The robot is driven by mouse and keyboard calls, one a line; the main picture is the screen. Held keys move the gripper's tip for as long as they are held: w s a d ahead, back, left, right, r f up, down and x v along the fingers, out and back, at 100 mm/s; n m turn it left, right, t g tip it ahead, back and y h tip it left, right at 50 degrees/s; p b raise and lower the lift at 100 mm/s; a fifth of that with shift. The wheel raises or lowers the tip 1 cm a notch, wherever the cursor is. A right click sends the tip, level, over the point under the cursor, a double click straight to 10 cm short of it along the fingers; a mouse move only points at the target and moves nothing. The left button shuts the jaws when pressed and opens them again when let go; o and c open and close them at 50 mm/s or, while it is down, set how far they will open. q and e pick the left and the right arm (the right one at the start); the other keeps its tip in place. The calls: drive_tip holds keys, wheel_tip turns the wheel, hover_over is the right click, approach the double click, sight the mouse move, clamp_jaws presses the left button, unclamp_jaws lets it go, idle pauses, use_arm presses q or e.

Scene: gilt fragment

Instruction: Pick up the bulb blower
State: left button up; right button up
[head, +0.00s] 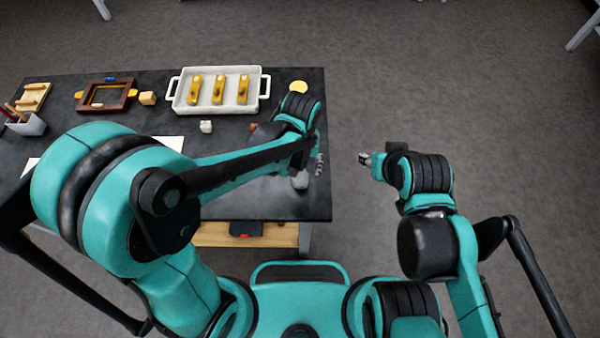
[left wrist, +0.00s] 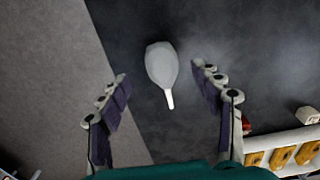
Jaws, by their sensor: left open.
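The bulb blower (left wrist: 161,66) is pale grey, with a rounded bulb and a thin white nozzle. In the left wrist view it lies on the dark table top, nozzle toward the camera side. In the head view part of it (head: 300,181) shows just below my left arm, near the table's right edge. My left gripper (left wrist: 160,76) is open, with one finger to each side of the blower in the picture and no visible contact. In the head view the left gripper (head: 319,164) is mostly behind my arm. My right gripper (head: 365,159) is off the table to the right; its jaws are too small to read.
A white tray (head: 263,96) with several yellow-brown pieces stands at the table's back. A brown wooden frame (head: 107,109), a small white block (head: 206,127) and a pen holder (head: 26,125) are left of my gripper. The table's right edge is close; bare floor lies beyond.

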sight(300, 175)
use_arm(q)
drive_tip(key=f+b, duration=0.1)
drive_tip(key=f, duration=0.1)
drive_tip(key=f+b, duration=0.1)
drive_tip(key=f, duration=0.2)
drive_tip(key=w+f, duration=0.1)
drive_tip(key=f, duration=0.1)
drive_tip(key=shift+f+b, duration=0.15)
drive_tip(key=shift+b, duration=0.25)
drive_tip(key=shift+s, duration=0.1)
drive_tip(key=c, duration=1.2)
